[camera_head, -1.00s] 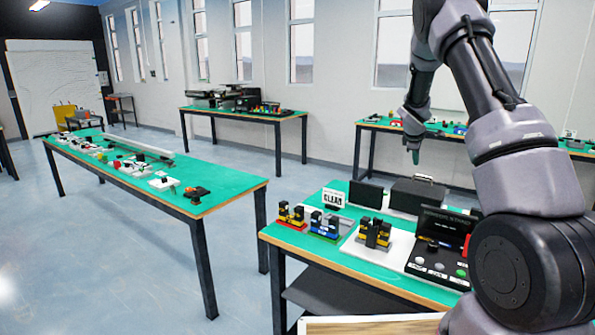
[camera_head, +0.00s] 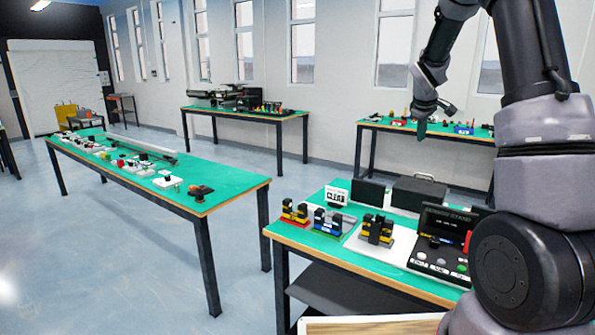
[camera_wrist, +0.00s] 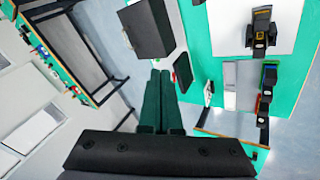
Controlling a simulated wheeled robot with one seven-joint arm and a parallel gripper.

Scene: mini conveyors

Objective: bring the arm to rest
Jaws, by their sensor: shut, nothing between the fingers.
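My gripper (camera_head: 421,130) hangs in the air above and behind the near right table (camera_head: 330,246), its fingers pointing down. In the wrist view my gripper (camera_wrist: 161,75) shows as two dark green fingers lying side by side, shut and empty. It touches nothing that I can see. My arm rises along the right side of the head view and bends over at the top.
A long table (camera_head: 228,184) with small parts stands left. Open floor (camera_head: 120,260) lies at front left.

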